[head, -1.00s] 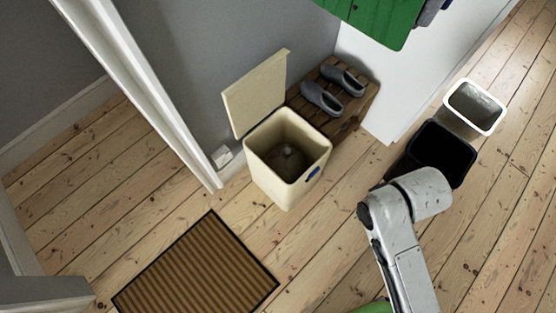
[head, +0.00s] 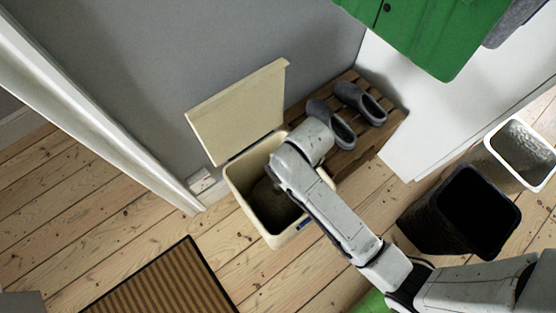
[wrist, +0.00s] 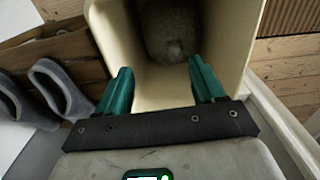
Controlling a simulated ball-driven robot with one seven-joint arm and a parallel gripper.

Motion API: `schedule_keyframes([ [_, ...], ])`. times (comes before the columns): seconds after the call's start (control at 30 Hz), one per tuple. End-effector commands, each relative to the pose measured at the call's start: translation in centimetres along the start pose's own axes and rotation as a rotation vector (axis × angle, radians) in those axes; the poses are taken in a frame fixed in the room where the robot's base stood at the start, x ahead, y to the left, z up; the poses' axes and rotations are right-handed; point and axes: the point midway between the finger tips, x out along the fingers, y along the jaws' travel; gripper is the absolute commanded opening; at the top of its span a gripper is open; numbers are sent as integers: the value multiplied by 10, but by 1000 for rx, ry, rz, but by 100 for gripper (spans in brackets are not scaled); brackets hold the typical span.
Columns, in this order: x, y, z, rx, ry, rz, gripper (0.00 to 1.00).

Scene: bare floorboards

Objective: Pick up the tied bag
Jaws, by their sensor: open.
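The tied bag (wrist: 168,30) is a dull grey-brown bundle with a small knot on top. It lies down inside a cream bin (head: 236,182) whose lid stands open. In the head view the bag (head: 267,197) shows only in part, because my arm covers much of the bin mouth. In the wrist view my gripper (wrist: 160,88) has its two green fingers spread apart, with nothing between them. The fingers are over the bin mouth, near one rim, and the bag is beyond their tips. The fingertips are hidden in the head view.
The open lid (head: 238,112) stands up behind the bin. Grey shoes (head: 345,112) sit on a slatted wooden rack (head: 388,125) next to it. A black bin (head: 425,220) and a white-rimmed bin (head: 528,160) stand at right. A brown doormat (head: 165,285) lies in front.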

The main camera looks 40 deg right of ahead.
Motion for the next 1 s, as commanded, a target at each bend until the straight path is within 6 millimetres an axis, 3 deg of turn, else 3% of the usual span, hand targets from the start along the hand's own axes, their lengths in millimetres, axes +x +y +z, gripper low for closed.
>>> schedule_keyframes([
  [0.03, 31, -6, -11, -9, -4, -1, 68],
  [0.2, 66, -21, -33, -23, -18, 0, 68],
  [0.4, 81, -28, -43, -29, -26, 0, 68],
  [0.8, 131, -28, -43, -29, -29, 1, 68],
  [1.0, 143, -27, -45, -28, -27, 1, 68],
])
